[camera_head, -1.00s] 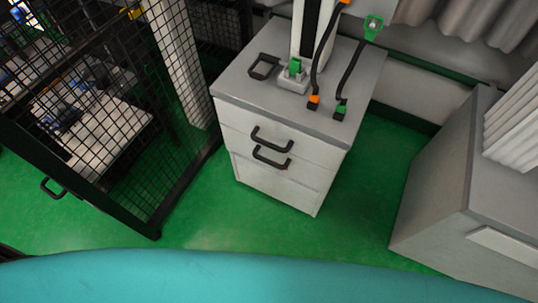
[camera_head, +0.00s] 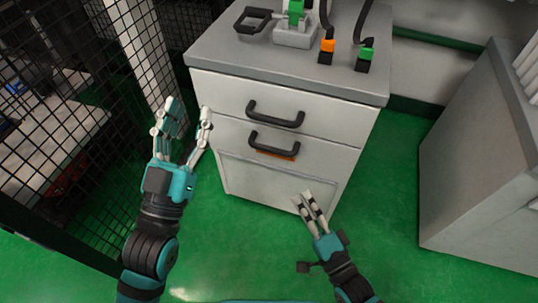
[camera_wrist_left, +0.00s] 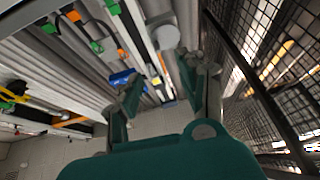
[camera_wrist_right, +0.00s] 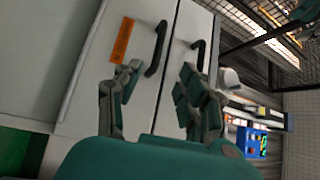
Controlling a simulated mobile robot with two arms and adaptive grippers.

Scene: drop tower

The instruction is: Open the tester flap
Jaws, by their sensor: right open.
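A grey-white cabinet (camera_head: 225,100) stands ahead with two black bar handles on its front, an upper one (camera_head: 275,114) and a lower one (camera_head: 273,145). An orange label (camera_head: 275,155) sits just under the lower handle and also shows in the right wrist view (camera_wrist_right: 122,40). I cannot tell for sure which front is the tester flap. My left gripper (camera_head: 188,112) is open and empty, left of the cabinet front. My right gripper (camera_head: 303,198) is open and empty, low before the cabinet; its wrist view shows both handles beyond the fingers, apart from them.
On the cabinet top are a grey base with a green block (camera_head: 295,10), a black bracket (camera_head: 254,20), and orange (camera_head: 327,45) and green (camera_head: 366,54) cable ends. A black mesh fence (camera_head: 60,130) is close on the left. A grey cabinet (camera_head: 475,170) stands right, with green floor between.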

